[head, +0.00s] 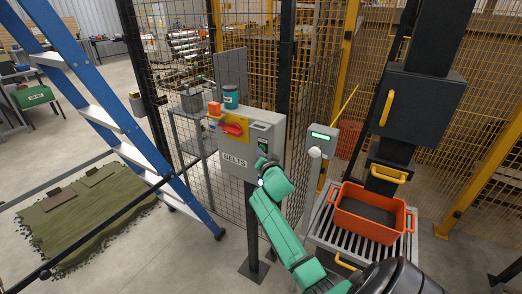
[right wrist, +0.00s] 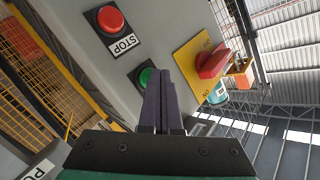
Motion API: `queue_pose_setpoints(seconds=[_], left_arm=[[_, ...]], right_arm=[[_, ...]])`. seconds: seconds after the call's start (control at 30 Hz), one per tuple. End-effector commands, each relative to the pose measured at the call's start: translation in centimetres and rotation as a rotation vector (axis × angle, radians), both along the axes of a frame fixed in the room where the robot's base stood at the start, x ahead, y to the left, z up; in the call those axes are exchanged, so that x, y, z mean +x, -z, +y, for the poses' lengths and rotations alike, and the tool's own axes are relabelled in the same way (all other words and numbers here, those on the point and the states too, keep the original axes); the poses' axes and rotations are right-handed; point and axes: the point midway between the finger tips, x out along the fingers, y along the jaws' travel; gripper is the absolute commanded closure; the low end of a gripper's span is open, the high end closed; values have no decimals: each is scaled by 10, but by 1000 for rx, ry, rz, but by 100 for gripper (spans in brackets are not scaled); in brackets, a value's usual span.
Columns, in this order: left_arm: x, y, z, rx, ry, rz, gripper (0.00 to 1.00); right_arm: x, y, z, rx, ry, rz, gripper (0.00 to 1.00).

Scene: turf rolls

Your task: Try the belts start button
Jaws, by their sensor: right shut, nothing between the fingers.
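The grey box marked BELTS (head: 237,159) stands on a post by the mesh fence. In the right wrist view its face carries a green button (right wrist: 146,77), a red STOP button (right wrist: 110,20) and a red rotary switch (right wrist: 211,64) on a yellow plate. My right gripper (head: 262,154) is at the box's right side in the head view. In the right wrist view its dark fingers (right wrist: 157,72) are shut and empty, with their tips just beside the green button, partly overlapping its edge. I cannot tell whether they touch it. My left gripper is not in view.
A teal cup (head: 230,96) and an orange item (head: 214,108) are on top of the box. A second post with a green display (head: 321,136) stands close at right. An orange crate (head: 370,211) sits on rollers. A blue ladder (head: 100,95) leans at left.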

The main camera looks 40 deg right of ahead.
Motion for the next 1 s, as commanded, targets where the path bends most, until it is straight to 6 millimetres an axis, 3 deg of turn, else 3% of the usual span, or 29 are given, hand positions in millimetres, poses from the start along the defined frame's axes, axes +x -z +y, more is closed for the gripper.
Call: queue_pose_setpoints(seconds=[0.47, 1.0], left_arm=[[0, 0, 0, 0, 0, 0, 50], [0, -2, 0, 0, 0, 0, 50]], right_arm=[[0, -1, -3, -1, 2, -2, 100], [-5, 0, 13, 0, 1, 0, 100]])
